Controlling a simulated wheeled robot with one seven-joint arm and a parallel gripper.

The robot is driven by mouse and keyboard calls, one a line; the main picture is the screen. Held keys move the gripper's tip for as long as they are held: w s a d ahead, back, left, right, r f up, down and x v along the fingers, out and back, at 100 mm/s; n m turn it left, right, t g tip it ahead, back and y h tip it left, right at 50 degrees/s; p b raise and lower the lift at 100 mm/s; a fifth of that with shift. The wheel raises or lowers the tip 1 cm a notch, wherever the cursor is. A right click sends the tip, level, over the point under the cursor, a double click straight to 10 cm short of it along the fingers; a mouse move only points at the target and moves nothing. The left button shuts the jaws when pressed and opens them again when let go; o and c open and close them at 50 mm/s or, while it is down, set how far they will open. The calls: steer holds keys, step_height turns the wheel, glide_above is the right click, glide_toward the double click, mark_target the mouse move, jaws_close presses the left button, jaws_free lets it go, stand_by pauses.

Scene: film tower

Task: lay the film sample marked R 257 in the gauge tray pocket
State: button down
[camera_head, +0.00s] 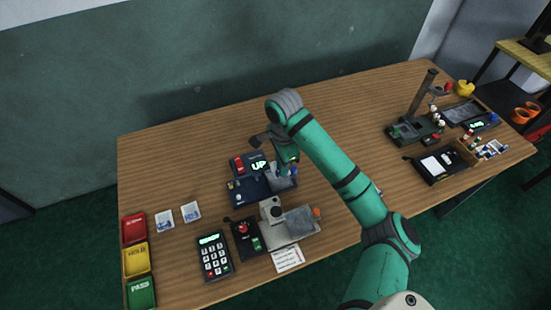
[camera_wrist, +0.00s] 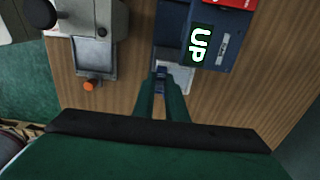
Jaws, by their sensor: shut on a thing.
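My gripper (camera_wrist: 160,85) is shut on a small blue thing (camera_wrist: 160,73), mostly hidden between the fingers; I cannot tell whether it is a film sample. In the head view my gripper (camera_head: 287,168) is low over the pale plate (camera_head: 278,181) of the blue device (camera_head: 243,189) with the lit UP sign. That plate also shows beside the fingertips in the wrist view (camera_wrist: 182,78). I cannot tell whether a sample lies on it. No R 257 marking is readable.
A grey device (camera_head: 272,209) with an orange knob (camera_head: 316,212) stands in front of the blue device. A keypad (camera_head: 212,257), a paper card (camera_head: 288,258) and red, yellow and green trays (camera_head: 140,290) are nearby. The table's back middle is clear.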

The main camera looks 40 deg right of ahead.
steer(key=shift+w+f, duration=0.15)
steer(key=shift+f, duration=2.55)
steer(key=shift+w+f, duration=0.1)
steer(key=shift+f, duration=0.05)
steer(key=shift+f, duration=0.2)
